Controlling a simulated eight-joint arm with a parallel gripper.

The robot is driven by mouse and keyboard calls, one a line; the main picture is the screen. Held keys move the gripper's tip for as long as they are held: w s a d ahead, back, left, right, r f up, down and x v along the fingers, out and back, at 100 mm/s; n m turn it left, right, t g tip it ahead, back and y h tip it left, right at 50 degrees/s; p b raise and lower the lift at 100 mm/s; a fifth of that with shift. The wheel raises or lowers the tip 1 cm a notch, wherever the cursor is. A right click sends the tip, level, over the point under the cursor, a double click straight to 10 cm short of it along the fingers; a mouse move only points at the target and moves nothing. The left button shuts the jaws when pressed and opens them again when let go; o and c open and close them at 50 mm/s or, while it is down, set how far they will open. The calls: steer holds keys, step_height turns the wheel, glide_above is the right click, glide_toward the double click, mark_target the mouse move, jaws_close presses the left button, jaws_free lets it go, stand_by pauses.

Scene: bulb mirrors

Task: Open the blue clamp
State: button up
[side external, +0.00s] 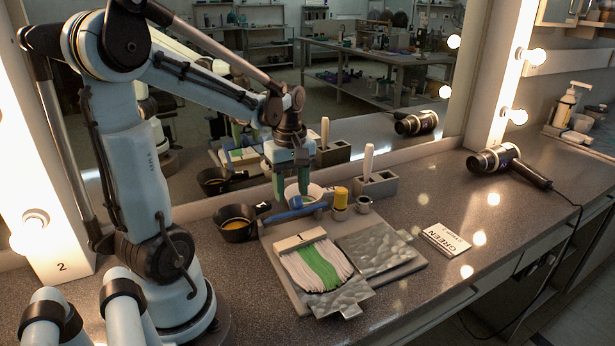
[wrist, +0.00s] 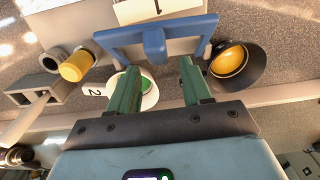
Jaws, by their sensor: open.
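The blue clamp (side external: 297,209) lies across the back edge of the flat board, behind the white block labelled 1. In the wrist view the clamp (wrist: 118,48) is a wide blue frame with a raised tab in its middle. I cannot tell how far it is lifted. My gripper (side external: 291,192) points down just behind the clamp, its green fingers apart with nothing between them. In the wrist view my gripper (wrist: 158,72) has its fingertips just short of the clamp's bar, one on each side of the tab; contact is unclear.
A white bowl (side external: 317,190) stands behind the fingers. A black pan (side external: 237,235) is on the left; a yellow-topped container (side external: 341,197) and grey holder (side external: 380,186) are on the right. White and green strands (side external: 318,265) and metal plates (side external: 375,250) lie in front. A mirror stands behind.

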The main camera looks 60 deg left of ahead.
steer(key=shift+r, duration=2.7)
step_height(320, 180, up, 12)
steer(key=w+d+f+m+t, duration=0.2)
steer(key=d+f+m+t, duration=0.5)
steer(key=d+f+m, duration=0.9)
steer(key=s+a+r+n+g, duration=0.2)
steer(key=a+r+n+g, duration=0.65)
steer(key=a+n, duration=0.65)
steer(key=shift+n+t, duration=0.3)
steer(key=shift+t, duration=0.45)
steer(key=f, duration=0.3)
steer(key=d+f, duration=0.1)
steer(key=f, duration=0.6)
steer(key=shift+d, duration=0.15)
